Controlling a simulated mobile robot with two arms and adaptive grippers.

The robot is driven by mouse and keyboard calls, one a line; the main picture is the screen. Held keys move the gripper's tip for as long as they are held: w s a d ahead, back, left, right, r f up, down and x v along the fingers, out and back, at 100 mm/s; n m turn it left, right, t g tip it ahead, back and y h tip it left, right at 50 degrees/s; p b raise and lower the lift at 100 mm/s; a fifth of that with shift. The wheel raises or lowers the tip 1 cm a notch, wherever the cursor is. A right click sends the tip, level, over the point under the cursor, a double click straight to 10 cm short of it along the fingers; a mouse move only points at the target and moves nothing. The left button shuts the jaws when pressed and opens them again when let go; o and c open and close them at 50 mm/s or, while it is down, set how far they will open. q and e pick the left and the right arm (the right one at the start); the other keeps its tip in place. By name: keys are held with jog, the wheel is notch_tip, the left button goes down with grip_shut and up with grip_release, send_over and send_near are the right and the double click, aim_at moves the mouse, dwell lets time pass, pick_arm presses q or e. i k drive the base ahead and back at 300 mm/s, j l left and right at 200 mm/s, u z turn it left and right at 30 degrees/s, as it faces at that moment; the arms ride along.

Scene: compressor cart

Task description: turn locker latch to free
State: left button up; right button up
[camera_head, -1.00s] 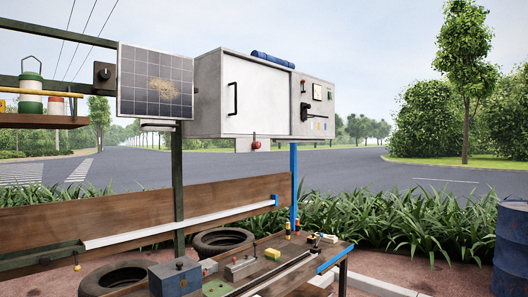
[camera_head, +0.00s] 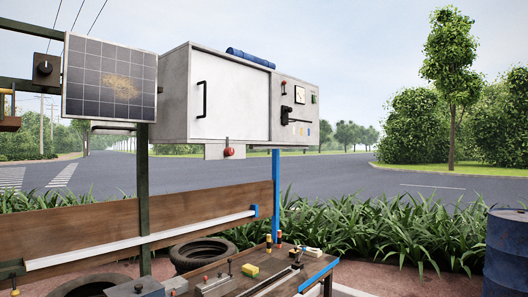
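A grey locker box (camera_head: 175,100) with a white door (camera_head: 232,100) stands raised at upper centre. The door looks shut and has a black vertical handle (camera_head: 201,99) near its left edge. A red knob (camera_head: 229,152) sits on a grey plate below the door. I cannot tell which of these parts is the locker latch. Neither of my grippers is in view.
A solar panel (camera_head: 110,80) on a dark post stands left of the locker. Below is a workbench (camera_head: 285,285) with a yellow block (camera_head: 250,270) and small tools. A wooden board (camera_head: 100,228), a tyre (camera_head: 195,252) and a blue barrel (camera_head: 505,255) stand around it.

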aim_at(229, 151)
jog(key=i+l+z, duration=0.25)
jog(key=i, duration=0.65)
jog(key=i+l+z, duration=0.1)
jog(key=i+z, duration=0.15)
jog(key=i, duration=0.65)
jog(key=i+u, duration=0.45)
jog(key=i+l+u, duration=0.25)
jog(key=u, duration=0.2)
jog(key=i+l+u, duration=0.3)
jog(key=u, duration=0.15)
